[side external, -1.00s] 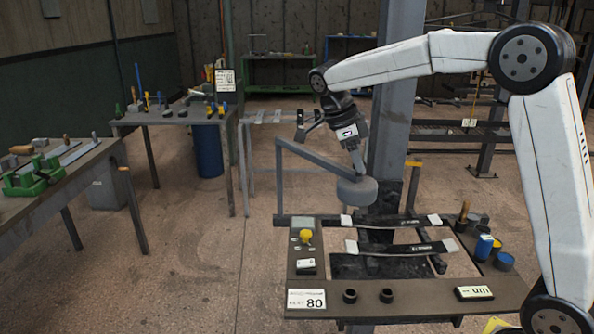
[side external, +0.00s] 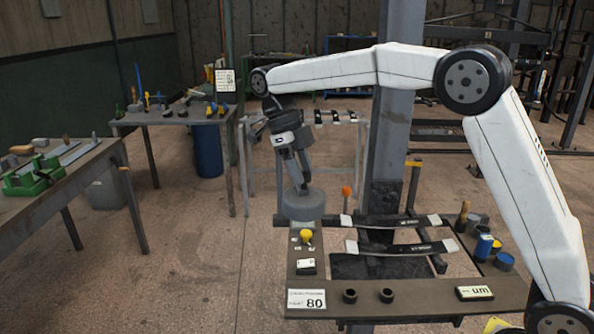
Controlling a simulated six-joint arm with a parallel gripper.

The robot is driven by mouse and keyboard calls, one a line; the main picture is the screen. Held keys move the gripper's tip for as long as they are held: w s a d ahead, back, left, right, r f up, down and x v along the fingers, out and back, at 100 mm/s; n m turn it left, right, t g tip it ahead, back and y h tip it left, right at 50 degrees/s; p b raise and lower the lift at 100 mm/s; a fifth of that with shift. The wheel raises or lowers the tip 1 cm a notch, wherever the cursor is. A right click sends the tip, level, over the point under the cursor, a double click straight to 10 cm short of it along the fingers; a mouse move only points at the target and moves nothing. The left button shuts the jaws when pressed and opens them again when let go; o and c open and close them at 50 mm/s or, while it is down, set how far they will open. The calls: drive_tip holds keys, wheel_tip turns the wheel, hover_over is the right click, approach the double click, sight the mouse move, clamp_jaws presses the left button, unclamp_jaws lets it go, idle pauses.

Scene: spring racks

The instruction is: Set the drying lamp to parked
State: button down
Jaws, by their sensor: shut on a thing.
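The drying lamp's grey round head (side external: 302,206) hangs over the far left corner of the dark bench frame. My gripper (side external: 302,188) is directly above the head, pointing down, shut on its top part. The exact grip is small in the picture. The lamp's support arm and post are largely hidden behind my gripper and wrist. No marking for a parked position can be made out.
Two dark leaf springs (side external: 405,248) lie across the bench frame (side external: 420,302). A yellow knob (side external: 306,236) sits just in front of the lamp head. An orange-topped post (side external: 347,193) stands to its right. Blue cups (side external: 484,246) stand at the right.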

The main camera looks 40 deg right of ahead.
drive_tip(key=shift+r, duration=0.1)
drive_tip(key=shift+c, duration=1.5)
unclamp_jaws()
drive_tip(key=v, duration=0.7)
drive_tip(key=shift+r, duration=0.25)
drive_tip(key=shift+w, duration=0.1)
